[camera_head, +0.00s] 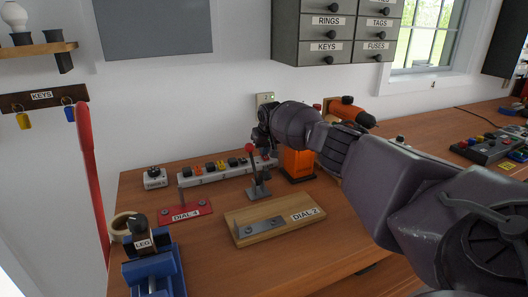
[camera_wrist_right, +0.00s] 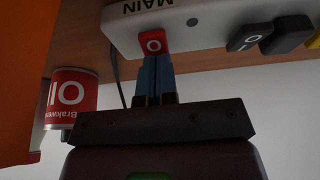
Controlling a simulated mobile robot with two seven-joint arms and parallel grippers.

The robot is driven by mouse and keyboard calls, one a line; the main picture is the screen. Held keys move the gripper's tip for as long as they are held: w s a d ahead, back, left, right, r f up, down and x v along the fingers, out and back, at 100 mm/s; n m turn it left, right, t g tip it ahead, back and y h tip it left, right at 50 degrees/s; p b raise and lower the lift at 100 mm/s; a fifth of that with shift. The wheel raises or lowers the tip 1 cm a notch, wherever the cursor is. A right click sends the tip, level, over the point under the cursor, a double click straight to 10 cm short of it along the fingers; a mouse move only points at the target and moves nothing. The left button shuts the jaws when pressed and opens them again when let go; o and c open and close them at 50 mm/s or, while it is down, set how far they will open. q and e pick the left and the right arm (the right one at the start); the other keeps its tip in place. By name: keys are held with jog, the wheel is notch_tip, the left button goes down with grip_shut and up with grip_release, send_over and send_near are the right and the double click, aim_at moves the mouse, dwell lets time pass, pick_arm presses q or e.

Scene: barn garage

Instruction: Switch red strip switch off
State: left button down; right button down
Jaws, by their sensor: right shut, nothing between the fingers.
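The white power strip (camera_head: 215,169) lies along the back of the workbench, its right end partly hidden by my right gripper. In the wrist view the strip (camera_wrist_right: 195,22) fills the top and bears the label MAIN. Its red switch (camera_wrist_right: 153,42), marked with a white O, sits close to the MAIN label. My right gripper (camera_head: 266,156) is over the right end of the strip. Its blue fingers (camera_wrist_right: 153,62) are shut and empty, with their tips at the red switch's edge; I cannot tell whether they touch. My left gripper is out of view.
A red-knobbed lever clamp (camera_head: 257,180) and an orange object (camera_head: 297,164) stand close to my right gripper. A red can (camera_wrist_right: 76,98) is beside it in the wrist view. The DIAL 2 board (camera_head: 282,225) and a blue vise (camera_head: 153,268) are nearer. The bench's front middle is clear.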

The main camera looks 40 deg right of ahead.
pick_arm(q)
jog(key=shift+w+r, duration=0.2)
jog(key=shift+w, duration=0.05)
